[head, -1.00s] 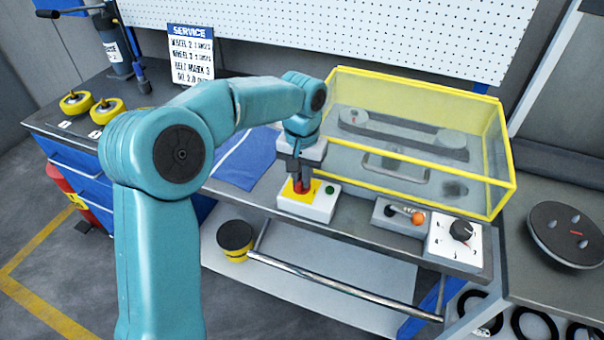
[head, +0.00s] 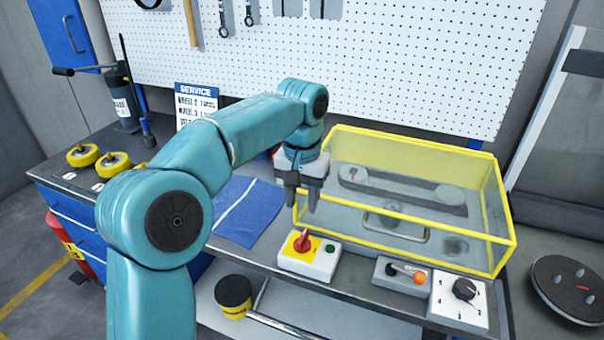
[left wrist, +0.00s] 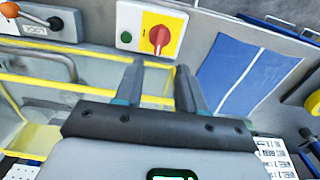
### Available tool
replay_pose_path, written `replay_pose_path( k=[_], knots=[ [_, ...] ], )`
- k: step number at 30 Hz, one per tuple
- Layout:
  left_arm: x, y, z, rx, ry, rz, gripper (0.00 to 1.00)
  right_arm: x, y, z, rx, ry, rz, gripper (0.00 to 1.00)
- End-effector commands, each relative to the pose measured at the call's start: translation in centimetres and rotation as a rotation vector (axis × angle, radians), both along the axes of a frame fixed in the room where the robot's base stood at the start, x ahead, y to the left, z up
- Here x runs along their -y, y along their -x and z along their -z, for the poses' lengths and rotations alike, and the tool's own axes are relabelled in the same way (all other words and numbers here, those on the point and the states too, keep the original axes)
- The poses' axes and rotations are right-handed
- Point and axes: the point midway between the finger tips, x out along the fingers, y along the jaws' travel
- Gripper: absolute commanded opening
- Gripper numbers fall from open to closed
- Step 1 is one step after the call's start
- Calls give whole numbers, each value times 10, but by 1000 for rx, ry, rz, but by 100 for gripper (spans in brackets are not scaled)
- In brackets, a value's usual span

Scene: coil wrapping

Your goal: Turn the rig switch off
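The rig switch is a red rotary knob (head: 303,241) on a yellow plate, set on a white box (head: 322,264) with a green button (head: 330,248) beside it. The box sits at the bench's front edge. The knob also shows at the top of the left wrist view (left wrist: 159,38), its grip bar close to upright in that picture. My left gripper (head: 301,203) is above and behind the switch box, apart from the knob. Its two fingers (left wrist: 160,66) are spread with nothing between them. My right gripper is in neither view.
A yellow-framed clear guard (head: 420,240) covers a belt rig just behind and right. An orange-tipped lever box (head: 403,273) and a black dial box (head: 459,300) stand to the right. A blue cloth (head: 240,212) lies left of the switch.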

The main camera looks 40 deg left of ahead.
Motion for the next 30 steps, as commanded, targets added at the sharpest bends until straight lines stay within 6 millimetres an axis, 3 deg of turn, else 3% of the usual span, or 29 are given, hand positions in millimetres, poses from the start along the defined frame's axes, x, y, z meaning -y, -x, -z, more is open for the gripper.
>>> replay_pose_path(
  k=[3, 9, 30],
  knots=[
    [0, -1, -29, 3, 0, -1, 39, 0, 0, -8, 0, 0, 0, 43],
    [0, 0, -54, 1, 0, 0, 39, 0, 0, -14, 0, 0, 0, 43],
    [0, 0, -57, 0, 0, -1, 39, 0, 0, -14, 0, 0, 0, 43]
  ],
)
